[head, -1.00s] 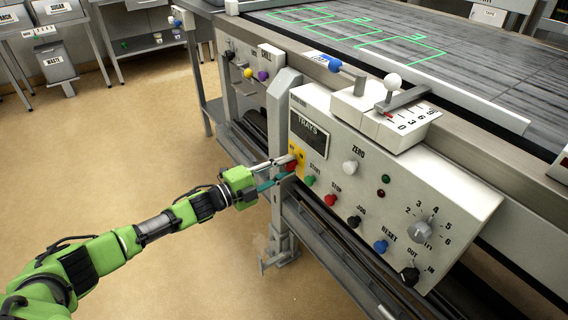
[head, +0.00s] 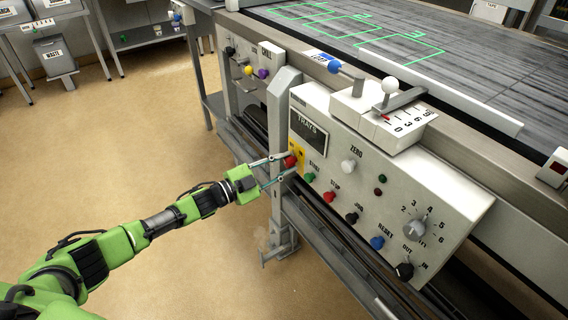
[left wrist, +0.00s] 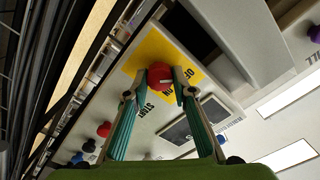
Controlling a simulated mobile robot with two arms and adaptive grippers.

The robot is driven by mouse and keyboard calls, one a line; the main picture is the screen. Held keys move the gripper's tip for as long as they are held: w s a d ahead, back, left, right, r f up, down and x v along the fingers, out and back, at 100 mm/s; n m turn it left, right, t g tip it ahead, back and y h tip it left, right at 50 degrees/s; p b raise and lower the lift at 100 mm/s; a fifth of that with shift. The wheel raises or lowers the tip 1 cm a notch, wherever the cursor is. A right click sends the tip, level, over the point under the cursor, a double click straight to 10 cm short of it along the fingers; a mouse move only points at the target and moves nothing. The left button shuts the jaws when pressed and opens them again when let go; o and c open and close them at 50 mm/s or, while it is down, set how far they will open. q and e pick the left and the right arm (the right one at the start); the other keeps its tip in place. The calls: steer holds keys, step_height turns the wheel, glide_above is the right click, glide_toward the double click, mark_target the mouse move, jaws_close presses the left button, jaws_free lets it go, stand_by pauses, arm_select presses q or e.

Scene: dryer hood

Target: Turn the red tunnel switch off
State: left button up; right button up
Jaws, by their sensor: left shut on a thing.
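The red switch (head: 290,161) is a round knob on a yellow plate at the left end of the white control panel (head: 335,170). The plate carries ON and OFF lettering in the left wrist view, where the red knob (left wrist: 159,75) sits between my fingertips. My left gripper (head: 288,166) reaches in from the left, its two fingers on either side of the knob and shut on it. The left gripper's fingers (left wrist: 159,92) also show in the left wrist view. The knob's pointing direction is hard to tell. My right gripper is not in view.
A green START button (head: 309,177), a red STOP button (head: 330,197) and a black JOG button (head: 351,218) lie close by on the panel. A numbered grey dial (head: 415,230) is at its right. A metal post (head: 283,115) stands just left of the panel. Open floor lies left.

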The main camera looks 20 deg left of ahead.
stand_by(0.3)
arm_select(q)
steer(key=o, duration=1.1)
steer(key=shift+s+a, duration=0.1)
steer(key=v, duration=1.1)
steer(key=shift+s+a, duration=0.3)
